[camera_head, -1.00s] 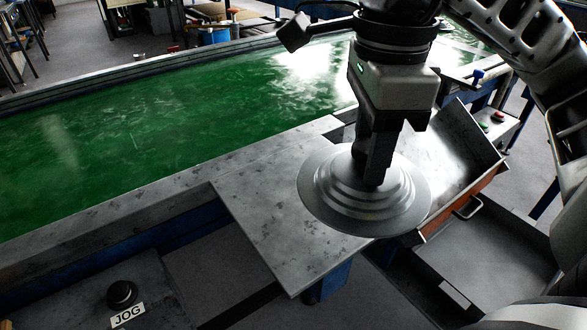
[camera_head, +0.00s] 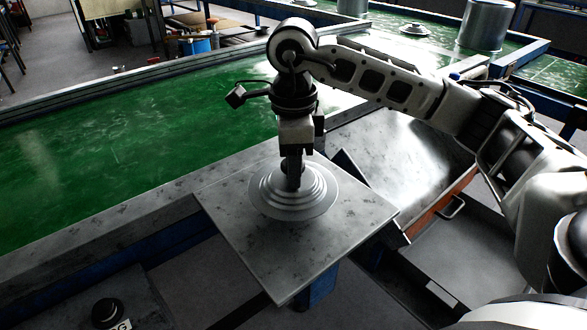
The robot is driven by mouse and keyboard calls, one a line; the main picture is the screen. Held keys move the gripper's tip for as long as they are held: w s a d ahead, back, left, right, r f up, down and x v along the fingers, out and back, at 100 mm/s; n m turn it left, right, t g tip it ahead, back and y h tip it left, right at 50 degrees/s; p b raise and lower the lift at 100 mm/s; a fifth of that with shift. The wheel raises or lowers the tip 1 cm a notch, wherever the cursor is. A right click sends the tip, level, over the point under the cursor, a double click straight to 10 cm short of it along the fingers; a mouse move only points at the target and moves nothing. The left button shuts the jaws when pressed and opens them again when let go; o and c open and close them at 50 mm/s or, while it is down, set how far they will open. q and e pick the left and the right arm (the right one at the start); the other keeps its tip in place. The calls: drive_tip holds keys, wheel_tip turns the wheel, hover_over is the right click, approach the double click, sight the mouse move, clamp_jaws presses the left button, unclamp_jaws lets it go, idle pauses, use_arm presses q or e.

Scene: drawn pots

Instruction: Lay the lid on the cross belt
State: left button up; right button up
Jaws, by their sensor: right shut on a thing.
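The lid (camera_head: 285,207), a round grey metal disc with stepped rings, is level over the square metal plate. I cannot tell if it touches the plate. My right gripper (camera_head: 293,177) points down and is shut on the lid's knob, which the fingers mostly hide. The wide green belt (camera_head: 90,165) runs behind and to the left of the plate. Another green belt (camera_head: 385,38) lies at the back right; I cannot tell which one is the cross belt. My left gripper is out of view.
The square metal plate (camera_head: 270,270) juts out from the belt's near edge. A tilted metal tray (camera_head: 400,150) stands at its right. A second lid (camera_head: 415,29) and a large metal pot (camera_head: 485,25) stand at the back right. A black knob (camera_head: 106,311) is at the lower left.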

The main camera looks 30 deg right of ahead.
drive_tip(key=shift+f, duration=1.15)
drive_tip(key=o, duration=1)
drive_tip(key=shift+o, duration=0.2)
